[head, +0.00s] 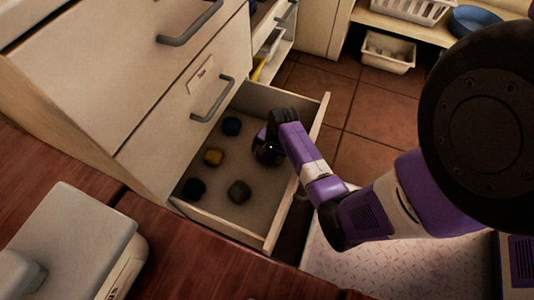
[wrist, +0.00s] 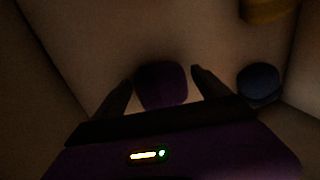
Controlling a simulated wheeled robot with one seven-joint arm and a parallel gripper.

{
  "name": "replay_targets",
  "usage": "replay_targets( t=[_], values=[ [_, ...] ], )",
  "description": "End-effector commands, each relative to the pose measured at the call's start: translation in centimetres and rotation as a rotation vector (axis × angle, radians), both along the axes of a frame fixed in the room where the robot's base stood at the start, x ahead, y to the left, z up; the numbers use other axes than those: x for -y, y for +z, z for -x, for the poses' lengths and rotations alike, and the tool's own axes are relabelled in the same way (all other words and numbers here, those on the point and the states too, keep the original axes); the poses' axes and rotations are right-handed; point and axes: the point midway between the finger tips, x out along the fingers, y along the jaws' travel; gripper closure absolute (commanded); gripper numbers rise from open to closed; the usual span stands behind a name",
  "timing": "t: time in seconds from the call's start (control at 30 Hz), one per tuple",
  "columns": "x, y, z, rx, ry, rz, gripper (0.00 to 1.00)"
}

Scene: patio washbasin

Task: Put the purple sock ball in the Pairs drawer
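The purple sock ball (wrist: 162,86) shows in the wrist view between the two fingers of my gripper (wrist: 163,74). The fingers are apart, with a narrow gap on each side of the ball. It appears to be at the drawer floor, but contact is hard to tell in the dark. In the head view my gripper (head: 267,151) reaches down into the open drawer (head: 226,222), near its front right side, and I cannot make out the ball there. The open drawer's own label is not visible, so I cannot read its name.
A closed drawer (head: 185,95) with a handle is above. A white basket (head: 388,52) stands on the tiled floor behind.

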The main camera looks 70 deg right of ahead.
Motion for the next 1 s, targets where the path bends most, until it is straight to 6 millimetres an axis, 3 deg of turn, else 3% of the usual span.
replay_targets(
  t=[0.37,0.8,1.0],
  values=[
    [0.0,0.8,0.2,-0.002,-0.001,-0.001,0.11],
    [-0.2,9.2,1.9,-0.001,-0.001,0.000,0.11],
    [-0.2,11.4,2.4,-0.001,0.000,0.000,0.11]
  ],
)
